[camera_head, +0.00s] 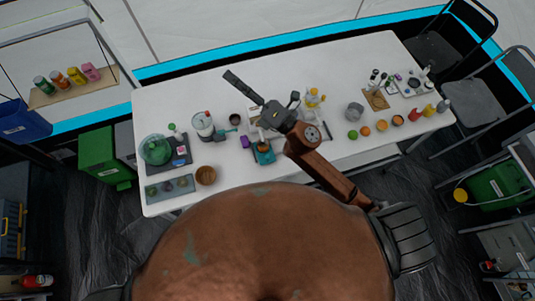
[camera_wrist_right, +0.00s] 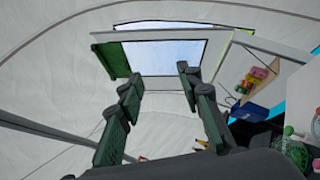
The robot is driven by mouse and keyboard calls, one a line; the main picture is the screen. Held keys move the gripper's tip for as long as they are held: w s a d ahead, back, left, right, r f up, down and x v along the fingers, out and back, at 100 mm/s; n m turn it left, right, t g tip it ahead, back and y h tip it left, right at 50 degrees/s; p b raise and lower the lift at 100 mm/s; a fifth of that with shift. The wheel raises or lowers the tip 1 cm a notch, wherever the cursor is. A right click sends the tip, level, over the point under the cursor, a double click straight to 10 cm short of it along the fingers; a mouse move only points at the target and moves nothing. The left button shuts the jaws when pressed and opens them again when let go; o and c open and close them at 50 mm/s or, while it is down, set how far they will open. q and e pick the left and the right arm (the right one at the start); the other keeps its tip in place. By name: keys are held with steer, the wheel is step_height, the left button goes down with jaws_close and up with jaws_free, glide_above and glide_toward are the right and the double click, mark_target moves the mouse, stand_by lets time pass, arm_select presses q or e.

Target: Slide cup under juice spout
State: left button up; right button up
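A large round green vessel (camera_head: 156,150) stands on a dark tray at the left of the table; it may be the juice dispenser. A clear container with a red top (camera_head: 204,125) stands to its right. No spout can be made out. A brown cup or bowl (camera_head: 206,175) stands near the front edge, and a small dark cup (camera_head: 235,119) stands farther back. My right gripper (camera_head: 262,90) is above the middle of the table, right of these things. Its fingers are spread and empty, also in the right wrist view (camera_wrist_right: 158,82). My left gripper is out of view.
A teal item (camera_head: 264,153) lies beneath my right arm. Fruits (camera_head: 366,131) and a grey pot (camera_head: 355,110) stand to the right. A tray (camera_head: 170,188) with small round items lies front left.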

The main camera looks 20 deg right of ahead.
steer(key=s+a+f+n+g+y, duration=0.1)
steer(key=s+a+n+g+y, duration=0.25)
steer(key=a+n+g, duration=0.35)
steer(key=s+a+f+n+g+y, duration=0.2)
steer(key=s+a+n+g, duration=0.3)
steer(key=n, duration=0.3)
steer(key=s+a+f+n+g+h, duration=0.3)
steer(key=s+f+n+g, duration=0.1)
steer(key=f+n, duration=0.15)
steer(key=n+g+h, duration=0.1)
steer(key=n+h, duration=1.1)
steer(key=h, duration=0.5)
glide_above(267, 156)
steer(key=shift+m, duration=0.25)
step_height(267, 156, down, 22)
steer(key=shift+d+r, duration=0.15)
steer(key=shift+r, duration=0.1)
step_height(267, 156, down, 6)
steer(key=shift+r+p, duration=0.1)
steer(key=shift+p, duration=0.2)
steer(key=shift+f, duration=0.8)
